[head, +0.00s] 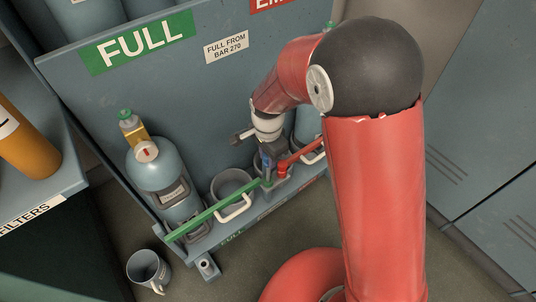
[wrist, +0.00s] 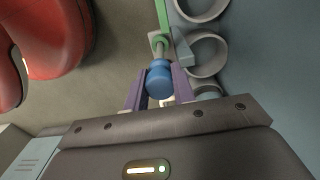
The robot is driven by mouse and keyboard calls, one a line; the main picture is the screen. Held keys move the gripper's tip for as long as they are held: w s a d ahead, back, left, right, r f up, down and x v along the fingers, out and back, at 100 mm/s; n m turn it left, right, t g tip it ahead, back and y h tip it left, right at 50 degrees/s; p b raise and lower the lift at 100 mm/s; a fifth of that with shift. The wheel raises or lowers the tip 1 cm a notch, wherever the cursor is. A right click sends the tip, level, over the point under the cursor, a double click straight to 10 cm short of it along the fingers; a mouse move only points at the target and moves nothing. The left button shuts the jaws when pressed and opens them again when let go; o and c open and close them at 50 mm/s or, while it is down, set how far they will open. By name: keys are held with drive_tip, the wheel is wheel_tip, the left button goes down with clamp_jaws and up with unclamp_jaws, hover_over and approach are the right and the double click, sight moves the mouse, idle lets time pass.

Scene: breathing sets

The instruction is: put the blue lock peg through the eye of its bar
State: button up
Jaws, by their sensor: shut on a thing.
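My gripper (wrist: 158,76) is shut on the blue lock peg (wrist: 158,83), with one purple finger on each side of its blue head. The peg's pale shank points away from my gripper to the eye at the end of the green bar (wrist: 161,15). The shank tip meets the eye there; I cannot tell whether it is inside. In the head view the blue peg (head: 265,161) shows just above the right end of the green bar (head: 215,213), which lies across the front of the rack. My gripper partly hides this spot.
A red bar (head: 307,152) lies to the right of the green one. A grey-blue cylinder (head: 160,172) stands in the rack at left, beside an empty ring holder (head: 232,184). A mug (head: 146,270) stands on the floor. The rack's back panel (head: 215,80) rises behind.

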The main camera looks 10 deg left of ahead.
drive_tip(key=shift+f, duration=0.2)
drive_tip(key=o, duration=1.1)
drive_tip(key=shift+c, duration=0.2)
wheel_tip(320, 180, up, 8)
drive_tip(key=shift+f+p, duration=0.1)
drive_tip(key=shift+p, duration=0.25)
